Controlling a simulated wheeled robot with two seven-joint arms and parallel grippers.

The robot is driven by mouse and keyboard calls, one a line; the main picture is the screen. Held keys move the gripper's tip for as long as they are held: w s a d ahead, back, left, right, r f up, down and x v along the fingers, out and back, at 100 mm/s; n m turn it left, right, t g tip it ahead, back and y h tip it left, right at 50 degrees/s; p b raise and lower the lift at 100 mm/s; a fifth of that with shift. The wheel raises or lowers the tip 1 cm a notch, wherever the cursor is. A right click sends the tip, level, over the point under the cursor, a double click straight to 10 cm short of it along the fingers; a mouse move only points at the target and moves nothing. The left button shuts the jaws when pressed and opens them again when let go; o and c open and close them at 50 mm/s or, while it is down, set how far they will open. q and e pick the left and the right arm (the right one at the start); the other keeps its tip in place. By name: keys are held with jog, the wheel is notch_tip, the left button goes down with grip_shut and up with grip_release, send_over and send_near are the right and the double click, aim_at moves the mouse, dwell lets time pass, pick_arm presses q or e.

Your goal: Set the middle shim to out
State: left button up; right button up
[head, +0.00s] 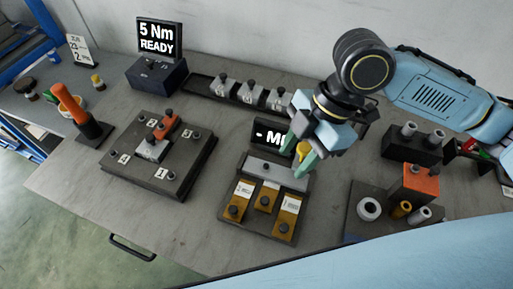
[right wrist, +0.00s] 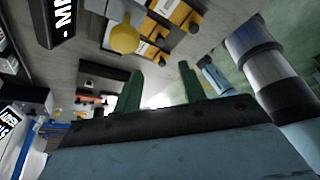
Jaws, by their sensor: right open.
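The shim fixture (head: 228,228) is a dark base with three orange-brown shims below a grey bar (head: 276,173). The middle shim (head: 265,198) has a dark knob and lies closer to the bar than the left shim (head: 237,207) and right shim (head: 288,216). The outer shims carry white labels. Some shims show at the top of the right wrist view (right wrist: 180,14). My right gripper (head: 300,160) is open, its green fingers above the fixture's back right corner, near a yellow knob (head: 302,149). This knob shows beyond the fingers in the wrist view (right wrist: 125,38). My left gripper is out of view.
A small dark display (head: 270,135) stands behind the bar, partly hidden by my right gripper. A plate with numbered posts (head: 180,181) lies left. An orange block and metal cylinders (head: 420,183) stand right. Bare table (head: 150,225) lies front left.

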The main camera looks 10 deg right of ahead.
jog(key=b, duration=0.1)
send_near(265, 199)
jog(key=b+x, duration=0.1)
jog(key=x, duration=0.5)
jog(key=shift+s+a+f+b, duration=0.1)
jog(key=shift+f+b, duration=0.15)
jog(key=shift+b, duration=0.1)
jog(key=shift+a+f, duration=0.25)
jog(key=shift+f, duration=0.35)
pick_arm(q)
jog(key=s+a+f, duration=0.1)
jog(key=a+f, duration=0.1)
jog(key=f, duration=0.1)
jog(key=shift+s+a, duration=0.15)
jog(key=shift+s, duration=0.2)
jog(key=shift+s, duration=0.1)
pick_arm(e)
jog(key=shift+c, duration=0.3)
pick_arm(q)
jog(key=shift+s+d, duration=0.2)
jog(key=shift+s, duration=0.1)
pick_arm(e)
grip_shut()
